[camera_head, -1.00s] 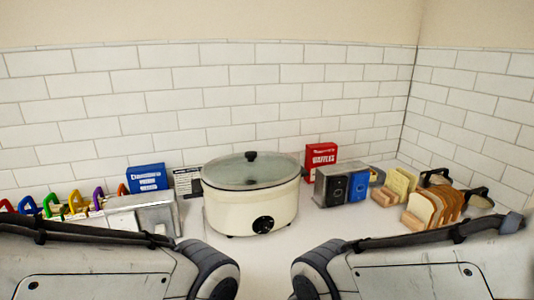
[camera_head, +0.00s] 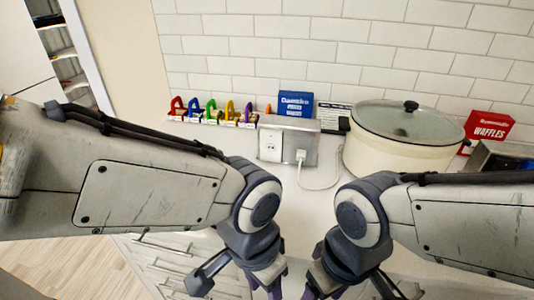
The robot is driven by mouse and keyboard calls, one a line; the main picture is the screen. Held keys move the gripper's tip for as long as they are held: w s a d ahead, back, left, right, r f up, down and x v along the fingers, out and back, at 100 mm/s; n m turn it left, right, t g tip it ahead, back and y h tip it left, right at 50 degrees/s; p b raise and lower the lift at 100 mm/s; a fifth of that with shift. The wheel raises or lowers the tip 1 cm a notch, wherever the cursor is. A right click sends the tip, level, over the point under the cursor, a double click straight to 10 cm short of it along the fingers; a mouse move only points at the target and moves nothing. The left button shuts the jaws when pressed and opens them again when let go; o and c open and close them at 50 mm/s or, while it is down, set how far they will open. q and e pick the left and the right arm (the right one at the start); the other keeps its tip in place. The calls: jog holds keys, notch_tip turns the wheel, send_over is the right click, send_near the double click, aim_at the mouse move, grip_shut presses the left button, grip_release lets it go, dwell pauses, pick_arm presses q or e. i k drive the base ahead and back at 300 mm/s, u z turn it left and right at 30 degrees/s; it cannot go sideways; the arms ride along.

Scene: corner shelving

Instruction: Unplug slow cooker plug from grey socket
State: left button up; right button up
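The grey socket box (camera_head: 308,132) stands on the counter in front of the tiled wall. A white plug (camera_head: 301,156) sits at its right outlet. A white cord (camera_head: 318,187) runs from the plug in a loop to the right, toward the slow cooker. The cream slow cooker (camera_head: 390,155) with its glass lid stands to the right of the box. My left gripper (camera_head: 268,288) and my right gripper (camera_head: 316,286) hang at the bottom edge, well in front of and below the socket, apart from the plug. Their fingertips are partly cut off, so their opening is unclear.
A red waffles box (camera_head: 487,127) is at right. White drawers (camera_head: 180,262) lie below the counter. The counter before the socket is clear.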

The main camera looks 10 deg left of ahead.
aim_at(301, 155)
jog(key=z, duration=1.3)
jog(key=k, duration=1.45)
jog(key=u, duration=1.65)
jog(key=i, duration=0.55)
